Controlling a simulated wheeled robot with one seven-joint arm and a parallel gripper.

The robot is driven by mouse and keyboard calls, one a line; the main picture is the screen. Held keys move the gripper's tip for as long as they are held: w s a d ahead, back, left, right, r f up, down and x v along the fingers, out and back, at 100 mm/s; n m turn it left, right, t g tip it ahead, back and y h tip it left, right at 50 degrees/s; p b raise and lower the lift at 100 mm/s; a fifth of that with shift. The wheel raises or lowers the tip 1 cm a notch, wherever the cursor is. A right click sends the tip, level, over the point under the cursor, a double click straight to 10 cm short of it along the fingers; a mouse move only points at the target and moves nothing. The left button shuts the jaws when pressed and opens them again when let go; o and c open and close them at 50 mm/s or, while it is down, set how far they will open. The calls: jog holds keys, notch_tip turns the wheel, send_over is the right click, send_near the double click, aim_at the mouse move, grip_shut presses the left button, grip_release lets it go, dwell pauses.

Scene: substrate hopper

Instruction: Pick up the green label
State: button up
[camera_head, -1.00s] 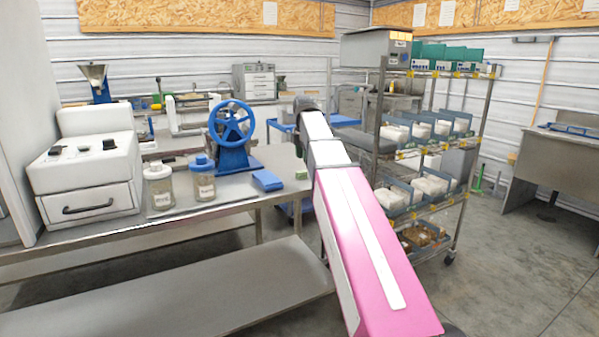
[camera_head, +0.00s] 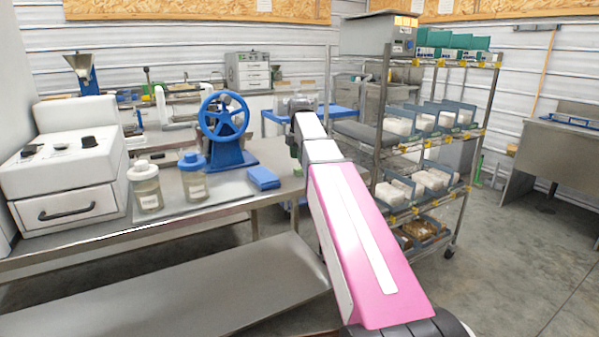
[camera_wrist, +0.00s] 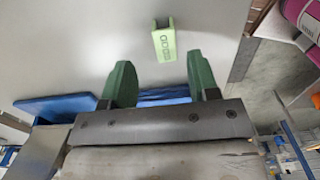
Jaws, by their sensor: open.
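The green label (camera_wrist: 164,41) is a small pale green piece with dark print. It lies on the grey tabletop in the wrist view, just beyond my fingertips and between their lines. My gripper (camera_wrist: 160,76) is open, its two dark green fingers apart with nothing between them. The label is apart from both fingers.
On the bench are a blue flat box (camera_head: 263,178), a blue hand-wheel device (camera_head: 226,130), two jars (camera_head: 146,187) and a white machine (camera_head: 65,165). A wire shelf rack (camera_head: 377,150) with trays stands close to the right of my arm.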

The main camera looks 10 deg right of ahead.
aim_at(300, 168)
jog(key=shift+s+d+f, duration=0.1)
jog(key=shift+s+f, duration=0.05)
jog(key=shift+f, duration=1.15)
jog(key=shift+s+f, duration=0.15)
jog(key=shift+f, duration=1.1)
jog(key=c, duration=1)
